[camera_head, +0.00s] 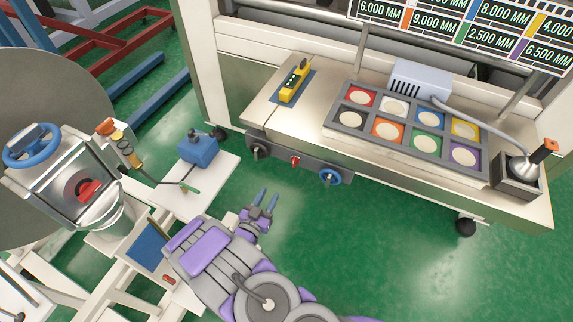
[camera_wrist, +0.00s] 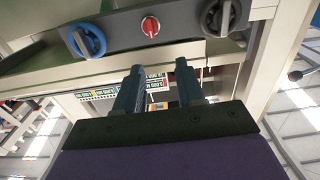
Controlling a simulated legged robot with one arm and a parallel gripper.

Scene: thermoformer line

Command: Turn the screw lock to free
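My gripper (camera_head: 266,197) is open and empty, its two blue fingers apart, above the green floor in front of the machine's control panel. In the wrist view my gripper (camera_wrist: 160,85) points toward the panel's underside without touching it. No part is labelled as the screw lock, so I cannot tell which one it is. The grey front panel carries a black knob (camera_head: 261,152), a red knob (camera_head: 295,161) and a blue round knob (camera_head: 329,177). The wrist view shows the blue knob (camera_wrist: 86,40), red knob (camera_wrist: 150,26) and black knob (camera_wrist: 224,17). A red handle (camera_head: 88,191) sits on the left machine.
On the bench are a yellow level (camera_head: 294,83), a compartmented tray (camera_head: 335,118) of coloured pads and a grey box (camera_head: 420,78). Green floor is clear right of my arm.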

